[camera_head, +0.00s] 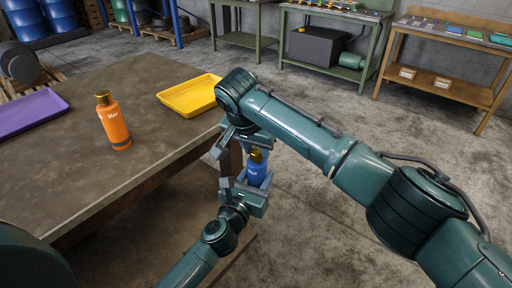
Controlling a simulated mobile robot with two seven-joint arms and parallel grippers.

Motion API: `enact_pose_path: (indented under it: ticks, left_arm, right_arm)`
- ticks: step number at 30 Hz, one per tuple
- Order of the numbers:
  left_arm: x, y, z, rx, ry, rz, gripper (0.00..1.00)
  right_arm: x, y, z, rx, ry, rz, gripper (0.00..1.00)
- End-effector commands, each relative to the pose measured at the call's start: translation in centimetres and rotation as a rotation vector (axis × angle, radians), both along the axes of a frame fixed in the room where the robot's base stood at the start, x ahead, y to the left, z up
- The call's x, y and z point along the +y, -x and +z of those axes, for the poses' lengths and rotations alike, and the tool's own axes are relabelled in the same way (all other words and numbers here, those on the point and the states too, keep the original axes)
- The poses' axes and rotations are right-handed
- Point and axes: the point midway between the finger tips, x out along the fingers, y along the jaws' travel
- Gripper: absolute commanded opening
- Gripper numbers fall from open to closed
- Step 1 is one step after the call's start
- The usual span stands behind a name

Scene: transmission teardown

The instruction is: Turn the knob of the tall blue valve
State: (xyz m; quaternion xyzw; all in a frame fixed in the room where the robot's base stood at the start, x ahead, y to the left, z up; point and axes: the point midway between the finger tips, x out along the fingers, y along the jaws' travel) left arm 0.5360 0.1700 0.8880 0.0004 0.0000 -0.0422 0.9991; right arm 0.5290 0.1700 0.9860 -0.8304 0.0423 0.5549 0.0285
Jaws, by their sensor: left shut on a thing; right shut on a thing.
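The blue valve (257,174) looks like a blue bottle with a dark gold knob (256,155) on top. It is held in the air off the table's right edge, roughly upright. My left gripper (248,190) comes from below and is shut on the blue body. My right gripper (243,148) comes down from above and is shut at the knob; its arm and fingers partly hide the contact, so how far the knob is turned cannot be seen.
The brown table (70,175) carries an orange bottle (114,124) with a gold cap, a yellow tray (190,97) and a purple tray (30,113). Workbenches (450,40) stand along the back. The floor to the right is open.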

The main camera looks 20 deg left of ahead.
Motion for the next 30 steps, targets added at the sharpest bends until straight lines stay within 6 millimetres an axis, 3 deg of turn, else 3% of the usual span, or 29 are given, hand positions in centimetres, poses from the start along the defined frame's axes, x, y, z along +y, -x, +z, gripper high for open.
enact_pose_path:
  ticks: [5,6,13,23,30]
  left_arm:
    - [-0.1,0.0,0.3,-0.006,0.001,-0.002,0.0]
    - [-0.1,0.0,0.3,-0.005,0.0,-0.002,0.0]
    - [-0.1,0.0,0.3,-0.006,0.002,-0.002,0.0]
    - [0.0,-0.1,0.3,-0.007,0.002,-0.001,0.0]
    - [0.0,-0.1,0.3,-0.007,0.002,-0.001,0.0]
  right_arm:
    - [0.1,0.0,0.1,0.0,-0.003,0.001,0.07]
    - [0.1,0.0,0.1,0.0,-0.002,0.002,0.33]
    - [0.1,0.0,0.1,0.0,-0.001,0.003,0.52]
    - [0.1,0.2,0.5,0.0,-0.001,0.003,0.52]
    - [0.3,1.6,3.9,-0.001,-0.003,0.005,0.52]
